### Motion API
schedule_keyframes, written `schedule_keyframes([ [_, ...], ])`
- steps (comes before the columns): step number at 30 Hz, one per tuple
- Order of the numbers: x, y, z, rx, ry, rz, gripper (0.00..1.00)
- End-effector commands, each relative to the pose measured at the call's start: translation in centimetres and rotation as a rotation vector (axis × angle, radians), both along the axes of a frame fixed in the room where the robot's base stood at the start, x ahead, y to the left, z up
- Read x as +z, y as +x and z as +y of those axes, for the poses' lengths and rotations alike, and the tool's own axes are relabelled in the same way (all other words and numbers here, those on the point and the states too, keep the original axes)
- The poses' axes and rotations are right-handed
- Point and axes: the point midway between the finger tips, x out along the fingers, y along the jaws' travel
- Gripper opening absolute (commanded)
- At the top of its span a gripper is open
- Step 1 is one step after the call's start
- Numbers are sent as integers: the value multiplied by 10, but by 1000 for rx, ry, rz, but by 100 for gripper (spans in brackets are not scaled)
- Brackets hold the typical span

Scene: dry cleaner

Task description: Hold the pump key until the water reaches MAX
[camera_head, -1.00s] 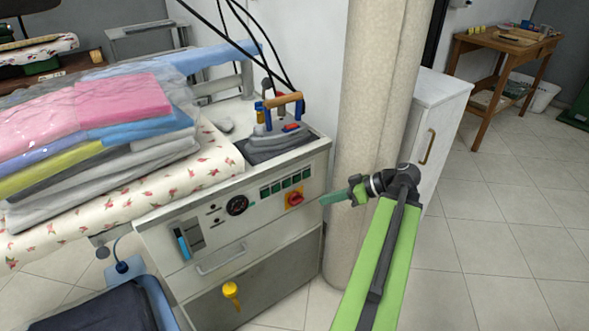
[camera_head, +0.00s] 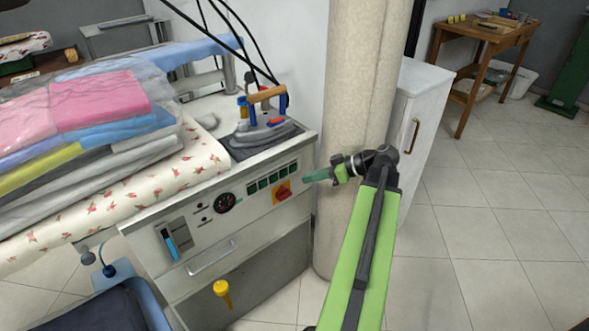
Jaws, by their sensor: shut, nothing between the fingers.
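The control panel (camera_head: 241,212) is on the front of a white ironing station. Which key is the pump key cannot be read. My gripper (camera_head: 310,179) is shut and empty, pointing left, close to the right end of the key row. Contact cannot be made out.
An iron (camera_head: 265,115) rests on a dark pad above the panel. Bagged folded laundry (camera_head: 90,130) covers the board at left. A beige column (camera_head: 350,100) and a white cabinet (camera_head: 417,120) stand behind my arm. Open tiled floor lies to the right.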

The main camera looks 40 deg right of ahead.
Motion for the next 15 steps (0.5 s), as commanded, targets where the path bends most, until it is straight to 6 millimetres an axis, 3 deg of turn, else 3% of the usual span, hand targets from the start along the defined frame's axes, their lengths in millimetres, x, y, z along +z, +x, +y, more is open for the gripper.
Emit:
schedule_keyframes([
  [6,0,23,-2,1,0,0,0],
  [15,0,28,-1,0,-1,0,0],
])
